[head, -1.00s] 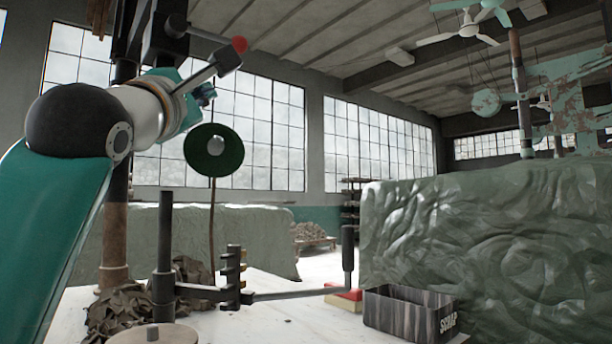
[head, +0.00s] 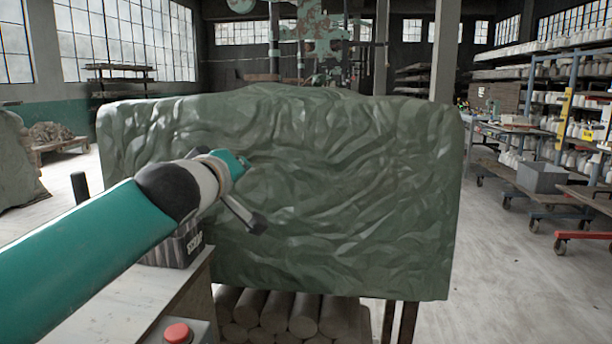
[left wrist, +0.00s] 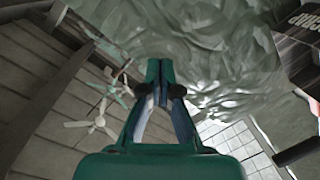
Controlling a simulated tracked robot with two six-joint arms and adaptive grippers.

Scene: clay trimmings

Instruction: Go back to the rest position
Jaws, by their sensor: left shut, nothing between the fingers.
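My left arm comes in from the left in the head view. The teal end of my left gripper (head: 238,160) is in front of the green draped bulk, pointing away from the camera; its fingers are hard to make out there. In the left wrist view the left gripper's fingers (left wrist: 160,70) meet at their tips, shut with nothing between them. The dark streaked scrap bin (head: 186,246) is partly hidden behind my left arm. Its lettered wall (left wrist: 298,45) shows at the upper right of the wrist view. My right gripper is in neither view.
The large green draped bulk (head: 350,190) fills the middle, with logs (head: 290,312) stacked beneath it. A pale worktop (head: 130,305) and a red button (head: 177,333) are at lower left. Open floor (head: 510,290) lies to the right, before carts and shelves.

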